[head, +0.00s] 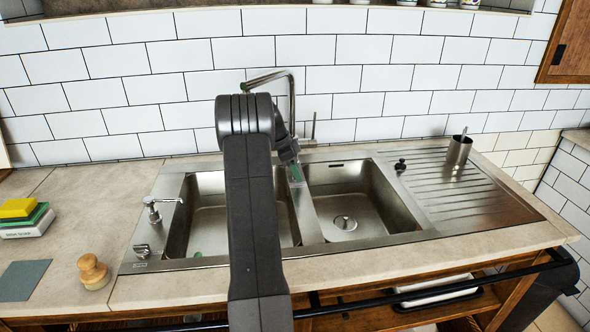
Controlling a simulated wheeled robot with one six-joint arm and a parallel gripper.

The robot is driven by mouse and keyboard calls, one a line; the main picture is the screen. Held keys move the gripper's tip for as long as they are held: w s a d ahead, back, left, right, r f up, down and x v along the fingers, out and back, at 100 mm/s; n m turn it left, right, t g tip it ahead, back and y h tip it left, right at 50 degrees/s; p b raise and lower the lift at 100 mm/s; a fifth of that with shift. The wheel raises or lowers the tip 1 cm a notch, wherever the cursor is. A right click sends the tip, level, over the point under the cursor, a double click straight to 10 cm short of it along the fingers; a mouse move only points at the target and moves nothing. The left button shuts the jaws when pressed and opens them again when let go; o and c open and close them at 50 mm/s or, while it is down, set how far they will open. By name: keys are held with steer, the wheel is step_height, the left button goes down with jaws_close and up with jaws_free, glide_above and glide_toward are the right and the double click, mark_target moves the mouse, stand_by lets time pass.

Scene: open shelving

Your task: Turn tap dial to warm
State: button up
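The silver tap (291,98) rises at the back of the steel sink, against the white tiled wall. A thin upright lever (313,126) shows just right of the tap's neck. A small silver knob (142,250) sits at the sink's front left corner. My gripper (297,174) hangs over the divider between the basins, in front of the tap and lower in the picture. It is small and partly hidden by my arm, so its opening is unclear. I see no warm marking.
A soap dispenser (153,208), sponges (20,214) and a wooden brush (92,271) stand at left. A dark rail (400,293) runs along the counter front.

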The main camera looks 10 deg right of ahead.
steer(key=v, duration=0.5)
steer(key=shift+a+r, duration=0.1)
steer(key=shift+r, duration=0.1)
steer(key=a+b, duration=0.1)
steer(key=a, duration=1.1)
steer(key=shift+f, duration=0.2)
steer(key=shift+d, duration=0.2)
steer(key=d+p, duration=0.1)
steer(key=d, duration=1)
steer(key=shift+d+f, duration=0.1)
steer(key=shift+d, duration=0.25)
steer(key=x, duration=0.3)
steer(key=shift+d+f, duration=0.15)
steer(key=shift+f, duration=0.15)
steer(key=shift+d+f, duration=0.3)
steer(key=shift+f, duration=0.25)
